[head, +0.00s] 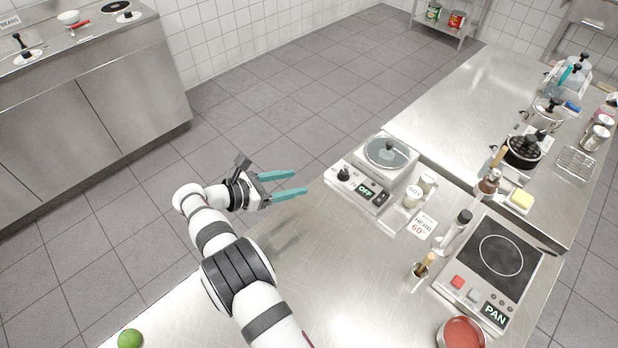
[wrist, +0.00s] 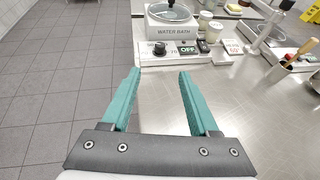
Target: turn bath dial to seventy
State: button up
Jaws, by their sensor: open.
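The water bath (head: 372,172) stands on the steel counter, right of my gripper in the head view. Its round lid (head: 386,152) is on. Its black dial (head: 344,174) is on the left of the front panel, beside a display that reads OFF (head: 365,191). In the wrist view the dial (wrist: 159,48) shows ahead, beyond and between the fingertips; its setting is too small to read. My gripper (head: 301,183) has teal fingers, open and empty, apart from the dial. It also shows in the wrist view (wrist: 159,73).
A card reading HERB 60° (head: 422,226) and small jars (head: 411,198) stand right of the bath. A hob marked PAN (head: 496,254) and a red bowl (head: 461,334) are further right. A green lime (head: 130,339) lies at lower left. The counter before the bath is clear.

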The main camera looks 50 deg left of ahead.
jog(key=shift+s, duration=0.2)
jog(key=shift+r, duration=0.1)
jog(key=n+y, duration=0.5)
jog(key=y, duration=0.1)
send_near(342, 174)
jog(key=x, duration=0.9)
jog(key=shift+w+a, duration=0.1)
jog(key=shift+w, duration=0.05)
grip_shut()
